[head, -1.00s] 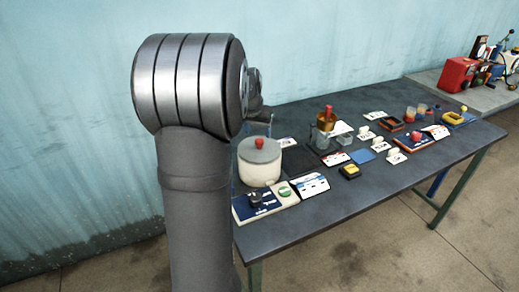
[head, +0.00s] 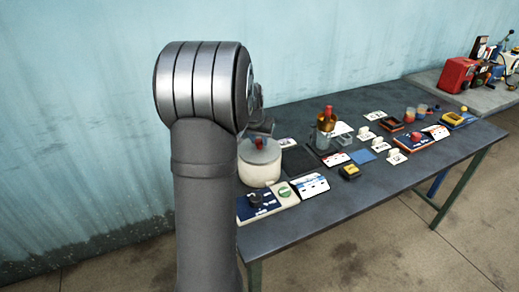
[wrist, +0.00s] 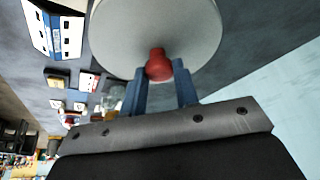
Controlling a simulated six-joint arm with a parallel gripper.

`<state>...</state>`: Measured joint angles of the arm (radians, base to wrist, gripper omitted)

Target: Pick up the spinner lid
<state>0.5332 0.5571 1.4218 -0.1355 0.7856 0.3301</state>
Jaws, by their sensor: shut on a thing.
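The spinner lid (wrist: 185,30) is a pale grey disc with a red knob (wrist: 158,65) at its centre. In the wrist view my gripper (wrist: 159,72) has its two blue fingers on either side of the red knob, shut on it. In the head view the lid (head: 262,153) sits on top of the white spinner pot (head: 259,172) at the left end of the table. There my gripper is mostly hidden behind my own arm. I cannot tell whether the lid is lifted off the rim.
A blue panel with a dark knob (head: 256,203) and a white-and-blue card (head: 310,186) lie in front of the pot. A dark mat (head: 300,163) is to its right. An amber-topped vessel (head: 326,125), small trays and several white tags stand further right.

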